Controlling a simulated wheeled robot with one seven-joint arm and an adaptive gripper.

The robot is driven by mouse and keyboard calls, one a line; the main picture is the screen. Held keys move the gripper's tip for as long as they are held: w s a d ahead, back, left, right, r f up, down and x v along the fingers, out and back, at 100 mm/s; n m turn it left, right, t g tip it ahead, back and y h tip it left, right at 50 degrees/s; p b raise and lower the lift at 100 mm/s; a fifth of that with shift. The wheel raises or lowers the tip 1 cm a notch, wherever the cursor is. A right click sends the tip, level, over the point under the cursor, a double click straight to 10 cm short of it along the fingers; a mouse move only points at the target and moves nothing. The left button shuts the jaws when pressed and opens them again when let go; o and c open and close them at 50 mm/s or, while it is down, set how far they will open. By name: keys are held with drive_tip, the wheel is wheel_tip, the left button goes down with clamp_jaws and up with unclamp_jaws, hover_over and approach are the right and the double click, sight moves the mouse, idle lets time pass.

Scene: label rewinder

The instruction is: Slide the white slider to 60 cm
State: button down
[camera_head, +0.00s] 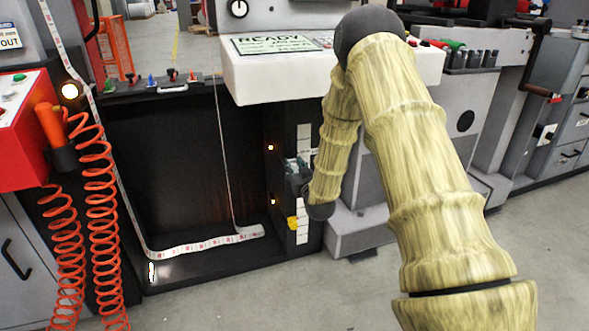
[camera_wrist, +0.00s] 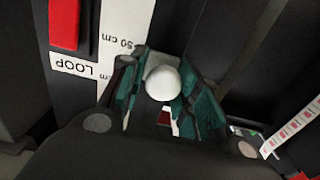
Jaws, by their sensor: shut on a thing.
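The white slider (camera_wrist: 163,84) shows in the wrist view as a round white knob. My gripper (camera_wrist: 160,95) has its green-padded fingers around the knob and is shut on it. A white scale strip (camera_wrist: 125,25) runs beside the knob, with a "50 cm" mark close to my fingers; the slider's exact reading cannot be told. In the head view my gripper (camera_head: 298,172) is at the scale strip (camera_head: 303,140) on the dark panel, and the white slider is hidden there.
A yellow knob (camera_head: 293,222) sits lower on the same panel. A label strip (camera_head: 205,244) hangs in a loop inside the dark bay to the left. A white console (camera_head: 290,75) juts out above. A red block (camera_wrist: 65,22) and a "LOOP" label (camera_wrist: 80,67) are beside the scale.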

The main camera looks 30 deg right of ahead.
sight(290, 139)
drive_tip(key=r+p, duration=0.2)
drive_tip(key=r, duration=0.1)
drive_tip(key=r+p, duration=0.2)
drive_tip(key=r, duration=0.1)
drive_tip(key=r+p, duration=0.2)
drive_tip(key=r, duration=0.1)
drive_tip(key=shift+w+a+p, duration=0.1)
drive_tip(key=shift+a+p, duration=0.15)
drive_tip(key=shift+p, duration=0.15)
drive_tip(key=c, duration=1.3)
unclamp_jaws()
drive_tip(key=shift+c, duration=0.2)
drive_tip(key=shift+o, duration=1.2)
drive_tip(key=shift+a+r, duration=0.1)
drive_tip(key=shift+d, duration=0.2)
drive_tip(key=v, duration=1.2)
drive_tip(key=shift+f, duration=0.25)
